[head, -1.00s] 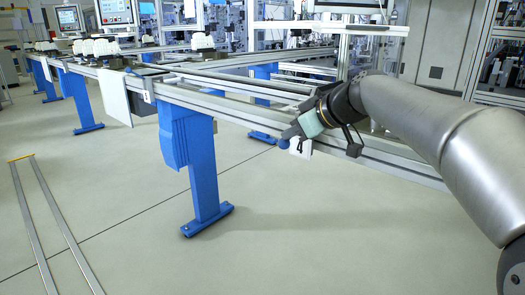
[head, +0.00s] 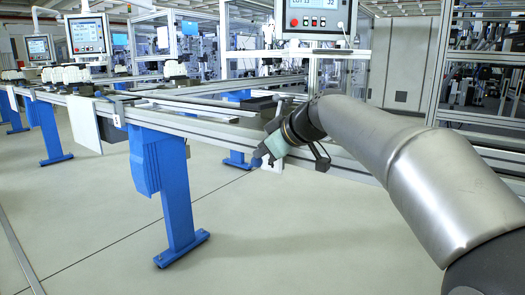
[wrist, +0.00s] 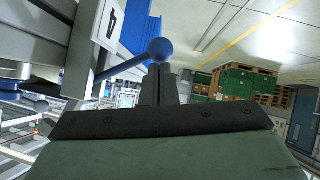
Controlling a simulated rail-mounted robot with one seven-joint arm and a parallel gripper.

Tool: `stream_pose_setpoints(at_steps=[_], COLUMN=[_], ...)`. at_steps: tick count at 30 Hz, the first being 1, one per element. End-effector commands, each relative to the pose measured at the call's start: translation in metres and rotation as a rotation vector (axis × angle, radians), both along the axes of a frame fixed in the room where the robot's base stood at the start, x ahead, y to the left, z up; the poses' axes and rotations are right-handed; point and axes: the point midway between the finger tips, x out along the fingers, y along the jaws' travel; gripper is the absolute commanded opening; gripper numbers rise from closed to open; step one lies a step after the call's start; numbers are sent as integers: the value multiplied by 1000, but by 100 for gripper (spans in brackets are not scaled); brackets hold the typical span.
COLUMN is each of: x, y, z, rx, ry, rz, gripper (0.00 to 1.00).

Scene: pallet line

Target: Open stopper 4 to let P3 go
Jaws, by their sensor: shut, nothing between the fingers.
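A lever with a blue ball knob (wrist: 160,49) sticks out beside the rail in the wrist view; its thin rod runs down-left from the ball. My gripper (wrist: 160,78) is shut and empty, its fingertips right at the ball; I cannot tell whether they touch. In the head view my gripper (head: 266,154) is at the front side of the conveyor, with the blue knob (head: 256,162) at its tip. A white plate with a dark mark (wrist: 110,22) is beside the lever; I cannot read it surely. Which pallet is P3 cannot be told.
The conveyor rail (head: 205,129) runs from the left to behind my arm on blue legs (head: 178,205). Pallets with white parts (head: 75,75) stand at the left. A control panel (head: 318,16) hangs behind the line. The floor in front is clear.

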Motion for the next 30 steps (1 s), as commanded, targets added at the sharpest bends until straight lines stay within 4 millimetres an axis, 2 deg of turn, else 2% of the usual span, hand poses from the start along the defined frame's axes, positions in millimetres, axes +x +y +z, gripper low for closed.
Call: stream_pose_setpoints(at_steps=[5,8,16,21,26,30], x=[-5,-11,-44,-59,-67,-78], y=[1,2,-36,-51,-58,-65], z=[22,44,76,90,96,98], rx=[-1,1,0,0,-1,-5], ry=[-3,-4,-4,-2,10,118], rz=[1,2,-3,-1,-5,-72], gripper=[0,0,0,0,0,0])
